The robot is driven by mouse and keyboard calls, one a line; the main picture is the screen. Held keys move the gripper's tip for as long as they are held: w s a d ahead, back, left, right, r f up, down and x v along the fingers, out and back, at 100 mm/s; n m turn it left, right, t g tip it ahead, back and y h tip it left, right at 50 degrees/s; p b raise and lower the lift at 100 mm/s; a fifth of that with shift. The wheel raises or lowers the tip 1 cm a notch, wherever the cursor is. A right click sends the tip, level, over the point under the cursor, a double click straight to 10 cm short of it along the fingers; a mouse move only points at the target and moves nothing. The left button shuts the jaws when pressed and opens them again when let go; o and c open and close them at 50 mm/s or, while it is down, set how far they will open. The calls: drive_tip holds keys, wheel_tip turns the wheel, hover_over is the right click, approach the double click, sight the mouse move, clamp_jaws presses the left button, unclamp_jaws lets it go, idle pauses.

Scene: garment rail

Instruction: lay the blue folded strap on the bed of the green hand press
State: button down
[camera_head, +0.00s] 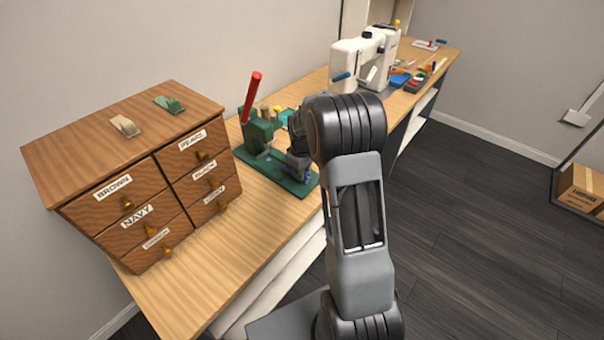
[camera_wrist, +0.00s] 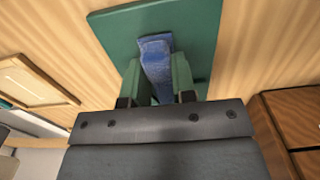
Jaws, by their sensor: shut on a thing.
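The green hand press (camera_head: 258,134), with a red lever (camera_head: 251,97), stands on the bench. Its flat green bed (camera_head: 300,189) reaches toward the bench's front edge. It also fills the upper middle of the wrist view (camera_wrist: 115,38). My gripper (camera_wrist: 156,84) is over the bed, shut on the blue folded strap (camera_wrist: 156,55), which sticks out between the two fingers. In the head view a little blue (camera_head: 308,176) shows low at my gripper, just above or on the bed. I cannot tell whether the strap touches the bed. My arm partly hides the press.
A wooden drawer cabinet (camera_head: 122,150) with labelled fronts stands left of the press, two small clips on top. A white sewing machine (camera_head: 362,62) and small tools are farther along the bench. The bench (camera_head: 225,245) in front of the cabinet is clear.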

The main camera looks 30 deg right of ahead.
drive_tip(key=shift+f, duration=0.45)
drive_tip(key=shift+f, duration=0.1)
drive_tip(key=c, duration=0.9)
unclamp_jaws()
drive_tip(key=shift+c, duration=0.2)
wheel_tip(320, 180, up, 12)
drive_tip(key=s+a+r+m+t, duration=0.1)
drive_tip(key=s+a, duration=0.4)
drive_tip(key=s, duration=0.5)
drive_tip(key=s+a+r+m+t, duration=0.2)
drive_tip(key=s+a, duration=0.4)
drive_tip(key=s, duration=0.4)
drive_tip(key=shift+s+a+r+m+p, duration=0.2)
drive_tip(key=shift+s+r+m+p, duration=0.15)
drive_tip(key=shift+m, duration=0.55)
